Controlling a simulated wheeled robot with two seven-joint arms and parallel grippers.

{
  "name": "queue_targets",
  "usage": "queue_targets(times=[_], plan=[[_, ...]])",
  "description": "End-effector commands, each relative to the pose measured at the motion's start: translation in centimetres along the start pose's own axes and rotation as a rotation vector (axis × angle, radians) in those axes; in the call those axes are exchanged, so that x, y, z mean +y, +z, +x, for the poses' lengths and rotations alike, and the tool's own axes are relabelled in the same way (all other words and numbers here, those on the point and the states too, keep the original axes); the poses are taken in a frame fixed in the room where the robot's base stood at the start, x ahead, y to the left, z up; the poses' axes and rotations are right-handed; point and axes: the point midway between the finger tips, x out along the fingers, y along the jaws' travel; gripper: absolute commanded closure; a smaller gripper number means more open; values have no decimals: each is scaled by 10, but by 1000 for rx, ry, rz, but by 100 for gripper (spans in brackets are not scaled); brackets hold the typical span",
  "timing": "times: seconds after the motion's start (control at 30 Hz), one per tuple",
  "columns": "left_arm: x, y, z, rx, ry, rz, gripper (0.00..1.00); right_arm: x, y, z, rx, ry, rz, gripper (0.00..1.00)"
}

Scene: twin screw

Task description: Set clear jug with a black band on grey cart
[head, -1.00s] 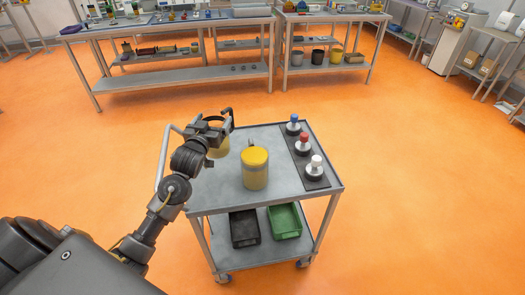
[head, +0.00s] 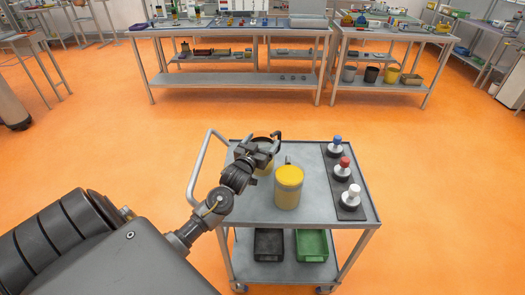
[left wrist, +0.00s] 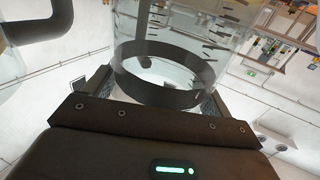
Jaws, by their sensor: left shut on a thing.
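The clear jug with a black band (left wrist: 160,75) fills the middle of the left wrist view, between the fingers. My left gripper (head: 262,147) is shut on it. In the head view the jug (head: 264,169) is partly hidden by the gripper, and orange-yellow shows in its wall. It is over the back left part of the grey cart (head: 240,208). I cannot tell whether its base touches the top. My right gripper is out of view.
A yellow-topped jug (head: 288,188) stands on the cart just right of the held jug. A dark mat (head: 333,168) along the right side holds blue, red and white-topped things. Black (head: 269,244) and green (head: 312,245) bins sit below. The cart's front left top is clear.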

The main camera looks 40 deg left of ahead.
Motion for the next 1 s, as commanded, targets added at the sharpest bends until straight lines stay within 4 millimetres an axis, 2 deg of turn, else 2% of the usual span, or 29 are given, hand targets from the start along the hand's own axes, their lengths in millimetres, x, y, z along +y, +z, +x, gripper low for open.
queue_targets(times=[0.23, 0.67, 0.7, 0.8, 1.0], plan=[[-1, 30, 0, -1, -1, 0, 79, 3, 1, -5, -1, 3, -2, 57], [0, 38, 0, 1, -1, 0, 79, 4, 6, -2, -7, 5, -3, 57], [0, 38, -1, -3, -1, 1, 11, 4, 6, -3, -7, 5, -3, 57], [0, 38, -1, -3, 0, 1, 0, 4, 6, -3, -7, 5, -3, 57], [0, 37, -1, -2, 0, 1, 0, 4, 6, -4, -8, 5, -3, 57]])
